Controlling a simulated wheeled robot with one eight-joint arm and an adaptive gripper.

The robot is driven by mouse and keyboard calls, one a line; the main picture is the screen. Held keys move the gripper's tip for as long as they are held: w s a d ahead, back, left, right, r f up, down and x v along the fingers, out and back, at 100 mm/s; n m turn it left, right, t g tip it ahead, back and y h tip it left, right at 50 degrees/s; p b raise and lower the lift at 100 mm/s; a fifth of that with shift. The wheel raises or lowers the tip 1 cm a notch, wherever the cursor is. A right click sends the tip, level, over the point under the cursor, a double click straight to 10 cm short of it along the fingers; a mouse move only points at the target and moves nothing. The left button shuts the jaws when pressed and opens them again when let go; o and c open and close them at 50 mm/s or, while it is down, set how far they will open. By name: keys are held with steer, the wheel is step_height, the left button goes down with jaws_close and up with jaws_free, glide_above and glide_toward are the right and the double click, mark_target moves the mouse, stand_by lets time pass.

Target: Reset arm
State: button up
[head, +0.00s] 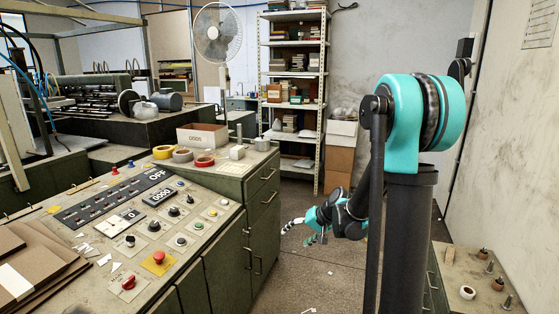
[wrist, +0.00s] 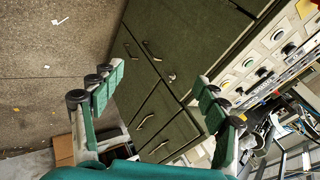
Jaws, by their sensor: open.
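My gripper (head: 300,232) shows in the head view at the middle, low beside the green cabinet and over the floor. My teal and black arm stands right of centre. In the wrist view my gripper (wrist: 160,85) has its two fingers wide apart, with nothing between them. Past the fingers the wrist view shows the green cabinet doors (wrist: 150,75) with metal handles, turned sideways. The gripper touches nothing that I can see.
The control panel (head: 150,230) with buttons and a red knob tops the green cabinet (head: 225,250) at left. Tape rolls and a box (head: 202,135) sit at its back. A shelf rack (head: 293,100) and a fan (head: 217,33) stand behind. The floor (head: 300,275) between is mostly clear.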

steer(key=s+d+f+h, duration=0.1)
steer(key=s+d+h, duration=0.2)
steer(key=s, duration=0.9)
steer(key=s+d+f+n+h, duration=0.1)
steer(key=s+d+h, duration=0.2)
steer(key=s+d, duration=0.6)
steer(key=s, duration=0.3)
steer(key=shift+s+d+h, duration=0.3)
steer(key=shift+f, duration=0.1)
